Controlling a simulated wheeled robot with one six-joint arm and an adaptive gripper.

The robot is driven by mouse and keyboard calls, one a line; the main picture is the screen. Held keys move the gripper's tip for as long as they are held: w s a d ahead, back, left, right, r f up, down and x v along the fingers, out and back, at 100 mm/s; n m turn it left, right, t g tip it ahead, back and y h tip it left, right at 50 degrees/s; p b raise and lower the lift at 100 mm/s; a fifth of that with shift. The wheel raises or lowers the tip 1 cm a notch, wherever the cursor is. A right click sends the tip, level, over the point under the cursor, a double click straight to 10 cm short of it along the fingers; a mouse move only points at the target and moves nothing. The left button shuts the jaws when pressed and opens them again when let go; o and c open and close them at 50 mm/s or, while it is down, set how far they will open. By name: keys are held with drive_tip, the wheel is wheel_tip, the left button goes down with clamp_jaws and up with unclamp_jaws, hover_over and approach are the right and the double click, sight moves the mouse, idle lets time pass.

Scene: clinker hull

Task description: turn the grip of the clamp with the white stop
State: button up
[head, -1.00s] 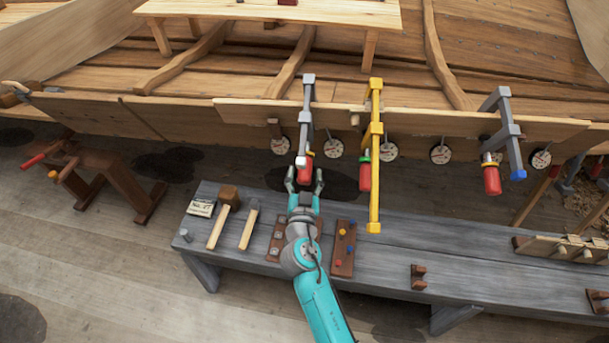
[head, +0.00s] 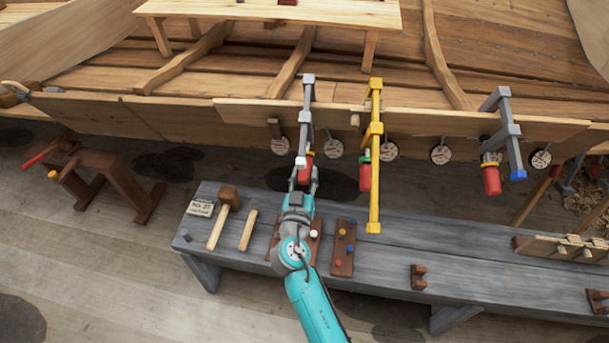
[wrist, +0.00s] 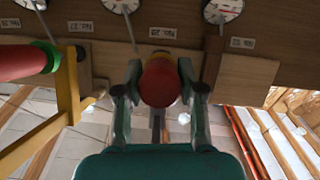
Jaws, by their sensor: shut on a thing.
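The clamp with the white stop (head: 300,162) is grey and hangs on the hull plank at the middle of the head view. Its red grip (head: 304,176) points down toward the bench. My gripper (head: 304,184) is shut on that red grip, with one finger on each side. In the wrist view the grip's round red end (wrist: 160,84) sits between the two fingers. The white stop is out of sight in the wrist view.
A yellow clamp (head: 376,140) with a red grip and green collar hangs close on the right. Another grey clamp (head: 506,132) with a blue stop is farther right. Dials line the plank. The bench (head: 390,262) below holds mallets and peg boards.

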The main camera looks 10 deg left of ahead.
drive_tip(key=shift+n+h, duration=1)
drive_tip(key=shift+n, duration=0.2)
drive_tip(key=shift+n+t+h, duration=0.3)
drive_tip(key=shift+n+h, duration=0.5)
drive_tip(key=shift+n, duration=0.3)
drive_tip(key=n+t+h, duration=0.1)
drive_tip(key=n+h, duration=0.1)
drive_tip(key=n, duration=0.2)
drive_tip(key=shift+n+h, duration=0.3)
drive_tip(key=n+t, duration=0.1)
drive_tip(key=n, duration=0.1)
drive_tip(key=n+t+h, duration=0.1)
drive_tip(key=n, duration=0.2)
drive_tip(key=shift+n, duration=0.3)
drive_tip(key=n+t, duration=0.1)
drive_tip(key=n, duration=0.2)
drive_tip(key=n+t+y, duration=0.1)
drive_tip(key=n, duration=0.3)
drive_tip(key=shift+n+t+y, duration=0.3)
drive_tip(key=shift+t, duration=0.1)
drive_tip(key=shift+r, duration=0.1)
drive_tip(key=o, duration=1.1)
drive_tip(key=shift+o, duration=0.2)
